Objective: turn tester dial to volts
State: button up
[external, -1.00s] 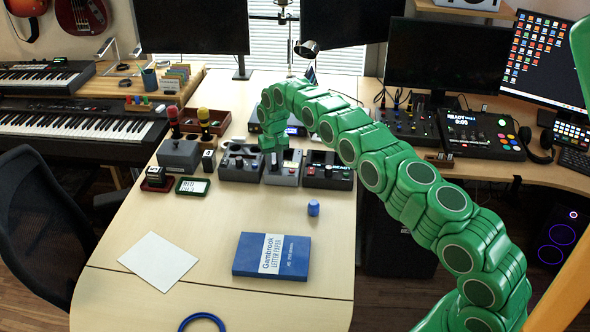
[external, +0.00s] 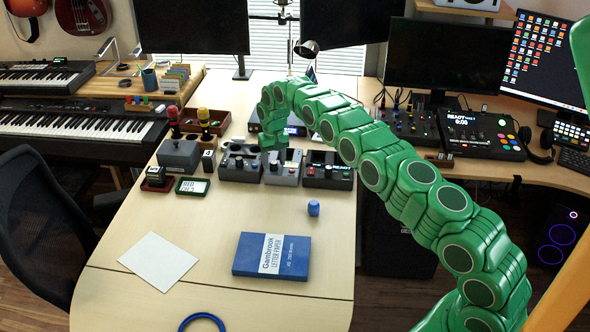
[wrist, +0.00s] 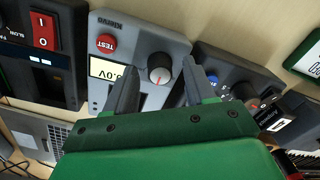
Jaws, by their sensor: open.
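The tester is a grey box (wrist: 135,38) with a red TEST button, a lit display and a round dial (wrist: 160,70) with a pale cap and dark rim. The display reads in V, partly hidden by a finger. In the external view the tester (external: 283,174) stands in the row of devices on the desk, partly behind my arm. My gripper (wrist: 160,66) is open, its fingers on either side of the dial with visible gaps; contact cannot be told. In the external view my gripper (external: 271,146) is above the tester's back left part.
A dark device with a red switch (wrist: 44,30) sits close on one side of the tester. Another box with a blue button (wrist: 212,77) sits on the other side.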

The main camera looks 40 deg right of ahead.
aim_at(274, 162)
notch_tip(274, 162, up, 7)
jog(key=shift+d+r, duration=0.1)
dwell(0.3)
jog(key=shift+s+r, duration=0.15)
jog(key=shift+r, duration=0.15)
jog(key=s+a+r+n, duration=0.1)
jog(key=s+a+r, duration=0.1)
jog(key=s+r, duration=0.95)
jog(key=s+a+r+n, duration=0.1)
jog(key=s+a+r, duration=0.2)
jog(key=s+r, duration=0.9)
jog(key=s+d+f+g, duration=0.1)
jog(key=s+f, duration=0.1)
jog(key=s, duration=2)
jog(key=s+d+f+n, duration=0.1)
jog(key=s+f, duration=0.1)
jog(key=s, duration=1.9)
jog(key=shift+s+f+g, duration=0.25)
jog(key=shift+s+g, duration=0.1)
jog(key=shift+g, duration=0.05)
